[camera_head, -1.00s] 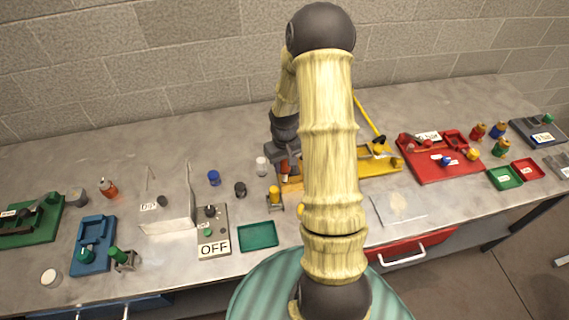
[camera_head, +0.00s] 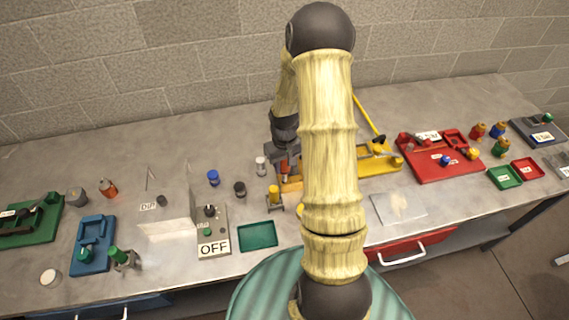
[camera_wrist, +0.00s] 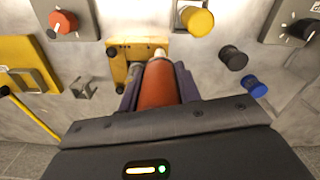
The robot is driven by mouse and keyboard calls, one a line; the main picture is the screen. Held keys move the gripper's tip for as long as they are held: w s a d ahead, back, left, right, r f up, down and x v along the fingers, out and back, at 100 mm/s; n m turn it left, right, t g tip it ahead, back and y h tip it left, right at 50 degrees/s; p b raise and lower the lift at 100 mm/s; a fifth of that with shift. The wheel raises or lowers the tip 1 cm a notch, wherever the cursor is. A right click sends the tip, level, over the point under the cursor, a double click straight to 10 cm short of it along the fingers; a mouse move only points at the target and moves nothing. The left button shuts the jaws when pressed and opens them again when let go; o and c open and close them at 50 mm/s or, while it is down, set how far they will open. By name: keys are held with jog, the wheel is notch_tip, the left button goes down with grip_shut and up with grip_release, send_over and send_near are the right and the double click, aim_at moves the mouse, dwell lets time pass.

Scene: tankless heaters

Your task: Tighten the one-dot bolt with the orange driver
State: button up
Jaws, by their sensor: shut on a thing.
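My gripper (camera_wrist: 159,88) is shut on the orange driver (camera_wrist: 158,84), whose rounded handle sits between the dark fingers in the wrist view. In the head view the driver (camera_head: 284,167) shows as a small orange piece at my gripper, above the table and partly hidden by my arm. Beyond it in the wrist view is a yellow-orange block (camera_wrist: 124,54) with dark round heads on its left edge. The driver's tip is hidden, and I cannot tell whether it touches anything. I cannot make out dot marks on any bolt.
A yellow-capped piece (camera_head: 273,194), a black knob (camera_head: 240,189) and a blue one (camera_head: 214,177) stand close by on the left. A green tray (camera_head: 258,235) and OFF box (camera_head: 213,247) are in front.

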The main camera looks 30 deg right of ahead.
dwell(0.3)
jog(key=shift+r+p, duration=2.85)
jog(key=shift+r, duration=0.7)
jog(key=shift+w, duration=0.15)
